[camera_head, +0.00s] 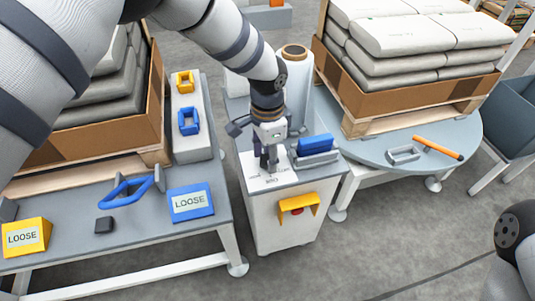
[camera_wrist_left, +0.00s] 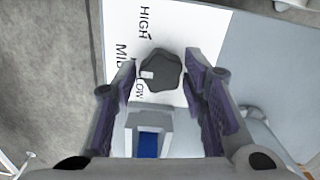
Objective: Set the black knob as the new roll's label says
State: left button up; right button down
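The black knob (camera_wrist_left: 160,68) sits on a white panel marked HIGH, MID and LOW in the left wrist view. Its white mark points left, seemingly between MID and LOW. My left gripper (camera_wrist_left: 160,62) is open, with one finger on each side of the knob; contact is not clear. In the head view my left gripper (camera_head: 268,160) points down over the cabinet's white panel (camera_head: 280,180) and hides the knob. A pale film roll (camera_head: 297,85) with a brown core stands behind; I see no readable label on it. My right gripper is out of view.
A yellow block (camera_head: 25,237) and a blue block (camera_head: 190,202), both labelled LOOSE, are on the left table. A blue-handled tool (camera_head: 126,192) lies between them. A yellow guard (camera_head: 298,207) covers a red button on the cabinet front. A loaded pallet stands each side.

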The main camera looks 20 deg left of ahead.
pick_arm(q)
jog(key=c, duration=0.5)
jog(key=shift+n, duration=0.3)
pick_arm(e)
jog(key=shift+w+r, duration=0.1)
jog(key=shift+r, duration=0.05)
pick_arm(q)
jog(key=shift+r+n+p, duration=0.1)
jog(key=shift+n+p, duration=0.45)
jog(key=shift+n, duration=0.45)
jog(key=n, duration=0.2)
jog(key=shift+n+p, duration=0.35)
jog(key=shift+n, duration=0.05)
jog(key=n, duration=0.3)
jog(key=shift+n+p, duration=0.35)
jog(key=shift+n, duration=1.25)
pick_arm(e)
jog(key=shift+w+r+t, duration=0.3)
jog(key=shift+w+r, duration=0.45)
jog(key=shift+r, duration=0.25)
pick_arm(q)
jog(key=shift+n, duration=0.3)
